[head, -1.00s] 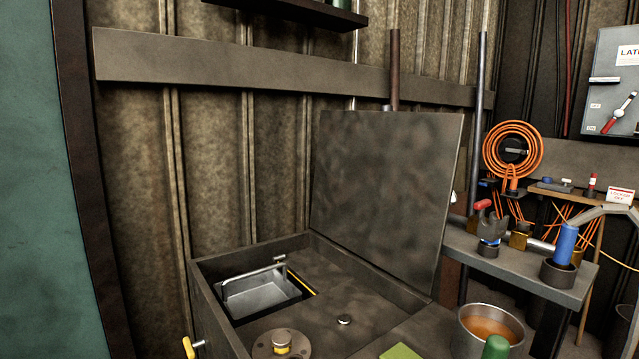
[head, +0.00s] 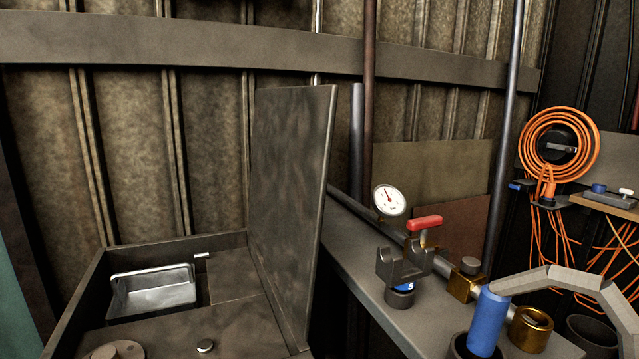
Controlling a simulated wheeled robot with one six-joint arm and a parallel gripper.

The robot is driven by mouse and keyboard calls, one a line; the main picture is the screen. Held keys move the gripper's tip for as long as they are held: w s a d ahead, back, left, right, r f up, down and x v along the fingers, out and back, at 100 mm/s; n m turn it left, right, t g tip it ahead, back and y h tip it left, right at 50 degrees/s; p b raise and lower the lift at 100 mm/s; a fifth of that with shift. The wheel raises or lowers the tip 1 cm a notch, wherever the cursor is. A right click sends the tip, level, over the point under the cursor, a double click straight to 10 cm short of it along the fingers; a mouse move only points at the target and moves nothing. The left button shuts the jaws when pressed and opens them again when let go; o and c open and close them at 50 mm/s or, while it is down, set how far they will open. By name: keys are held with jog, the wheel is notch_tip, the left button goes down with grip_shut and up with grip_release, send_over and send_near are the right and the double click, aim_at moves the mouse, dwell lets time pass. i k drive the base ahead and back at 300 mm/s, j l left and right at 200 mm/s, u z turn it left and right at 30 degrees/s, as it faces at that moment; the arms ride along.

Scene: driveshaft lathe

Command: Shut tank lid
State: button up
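The tank lid (head: 284,190) is a dark grey metal plate. It stands upright, open, along the right side of the tank, and I see it at a steep angle. The tank (head: 84,292) is a dark, box-like metal body at the lower left, with its top uncovered. A metal basket with a wire handle (head: 155,290) sits in an opening in its top. A small round knob (head: 205,346) and part of a round fitting (head: 112,351) show near the front. The tank's front is cut off by the frame. My gripper is not in view.
A grey bench (head: 352,255) runs just right of the lid. It carries a dial gauge (head: 389,200), a red-handled valve (head: 424,223), a forked holder (head: 404,267) and a blue cylinder (head: 488,318). A grey segmented arc (head: 553,280) crosses the lower right. A ribbed wall stands behind.

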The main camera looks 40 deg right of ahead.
aim_at(294, 126)
jog(key=k+l, duration=0.1)
jog(key=l, duration=0.35)
jog(key=k+l, duration=0.15)
jog(key=l, duration=0.3)
jog(key=k+l, duration=0.1)
jog(key=l, duration=0.35)
jog(key=k+l, duration=0.1)
jog(key=l, duration=0.4)
